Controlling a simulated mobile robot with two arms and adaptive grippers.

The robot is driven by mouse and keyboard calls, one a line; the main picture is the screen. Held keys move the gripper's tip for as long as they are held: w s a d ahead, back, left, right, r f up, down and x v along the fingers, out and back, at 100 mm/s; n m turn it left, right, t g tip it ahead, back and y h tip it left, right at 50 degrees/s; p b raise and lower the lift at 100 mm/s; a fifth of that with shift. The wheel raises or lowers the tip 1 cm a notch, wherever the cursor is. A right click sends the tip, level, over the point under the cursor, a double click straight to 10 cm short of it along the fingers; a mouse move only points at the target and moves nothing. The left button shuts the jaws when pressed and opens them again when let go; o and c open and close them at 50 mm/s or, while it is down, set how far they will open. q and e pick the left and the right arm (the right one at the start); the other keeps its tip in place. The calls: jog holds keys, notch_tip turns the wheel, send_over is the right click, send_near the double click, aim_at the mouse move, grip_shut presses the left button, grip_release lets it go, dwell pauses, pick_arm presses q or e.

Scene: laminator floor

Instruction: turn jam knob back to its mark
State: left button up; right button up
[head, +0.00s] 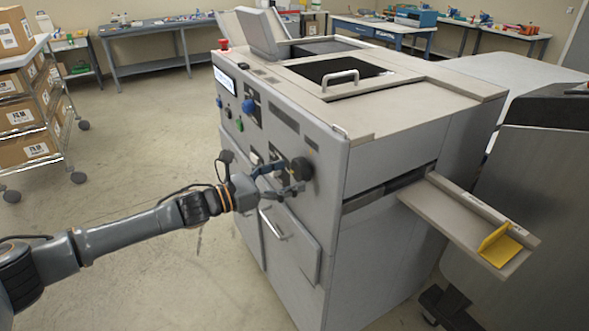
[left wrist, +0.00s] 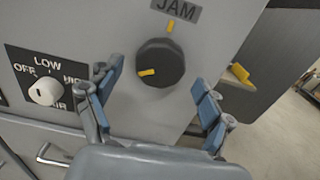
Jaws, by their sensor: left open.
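The jam knob (left wrist: 160,62) is round and black with a yellow pointer line on its face. It sits under a grey JAM label (left wrist: 177,9), and a yellow mark (left wrist: 170,26) is on the panel just above it. The pointer is toward the lower left, away from the mark. In the head view the knob (head: 301,169) is on the laminator's front panel near its right edge. My left gripper (head: 279,181) is open in front of it, with blue-padded fingers (left wrist: 160,98) on either side, apart from the knob. My right gripper is not seen.
A white LOW/OFF/HIGH air knob (left wrist: 45,91) is left of the jam knob. The laminator (head: 400,120) has a blue knob (head: 249,107), a handled front door (head: 290,240) and an outfeed tray (head: 460,215) at right. Open floor (head: 150,130) lies left.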

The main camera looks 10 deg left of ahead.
pick_arm(q)
jog(key=shift+x, duration=1.15)
jog(key=shift+a, duration=0.1)
jog(key=c, duration=1.1)
jog(key=shift+c, duration=0.2)
